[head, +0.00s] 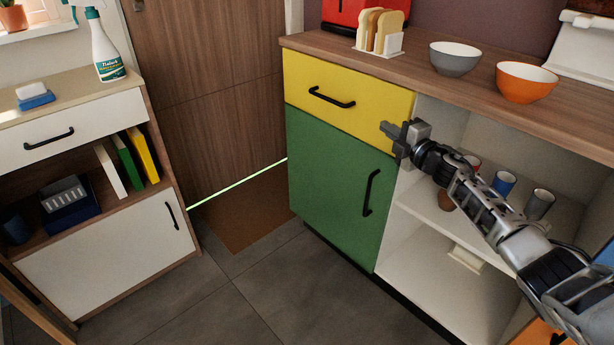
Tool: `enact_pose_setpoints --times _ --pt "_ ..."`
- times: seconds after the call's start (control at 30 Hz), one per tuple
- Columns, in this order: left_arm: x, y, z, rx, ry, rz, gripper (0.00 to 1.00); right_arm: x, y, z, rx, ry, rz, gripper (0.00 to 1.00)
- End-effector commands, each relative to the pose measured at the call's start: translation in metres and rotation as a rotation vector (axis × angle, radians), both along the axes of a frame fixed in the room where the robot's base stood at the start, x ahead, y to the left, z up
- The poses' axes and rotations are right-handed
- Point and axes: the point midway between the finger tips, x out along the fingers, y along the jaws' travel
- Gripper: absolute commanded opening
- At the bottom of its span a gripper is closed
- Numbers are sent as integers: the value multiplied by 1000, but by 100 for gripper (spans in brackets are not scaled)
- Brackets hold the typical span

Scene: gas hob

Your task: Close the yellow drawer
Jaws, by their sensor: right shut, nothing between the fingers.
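The yellow drawer (338,85) is at the top left of the counter cabinet, with a black bar handle (332,98). Its front looks flush with the green door (335,175) below it. My right gripper (388,132) is shut and empty. It shows in front of the lower right corner of the yellow drawer; whether it touches the front I cannot tell. My right arm comes in from the lower right, across the open shelves. My left gripper is not in view.
Open shelves (432,217) with several cups lie right of the green door. On the counter (425,77) stand a toast rack (380,42), a grey bowl (455,58) and an orange bowl (524,82). A white cabinet (108,232) stands at left. The floor between is clear.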

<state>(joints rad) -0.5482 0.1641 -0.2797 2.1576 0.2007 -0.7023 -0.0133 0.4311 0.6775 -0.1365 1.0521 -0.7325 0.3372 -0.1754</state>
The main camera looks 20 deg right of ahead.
Motion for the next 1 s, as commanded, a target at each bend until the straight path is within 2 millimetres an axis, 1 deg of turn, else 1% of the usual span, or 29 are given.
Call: enact_pose_setpoints --times 0.03,0.27,0.37,0.47,0.57,0.63,0.67,0.8,1.0 --pt "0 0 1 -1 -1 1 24 0 -7 2 -2 -1 -17 0" --pt "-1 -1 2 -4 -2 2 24 0 -8 3 -3 -2 -21 0" --pt "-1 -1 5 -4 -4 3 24 0 -4 4 -2 -2 -19 0" --pt "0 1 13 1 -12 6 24 -1 8 6 -1 -1 -11 0" --pt "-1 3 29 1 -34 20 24 -2 32 6 2 0 4 0" --pt "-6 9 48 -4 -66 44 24 -4 52 7 3 0 15 0" --pt "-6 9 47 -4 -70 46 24 -13 46 3 -2 3 10 0" --pt "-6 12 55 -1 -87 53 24 -45 43 1 -4 4 13 0" --pt "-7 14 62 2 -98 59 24 -81 39 1 -2 3 15 0"
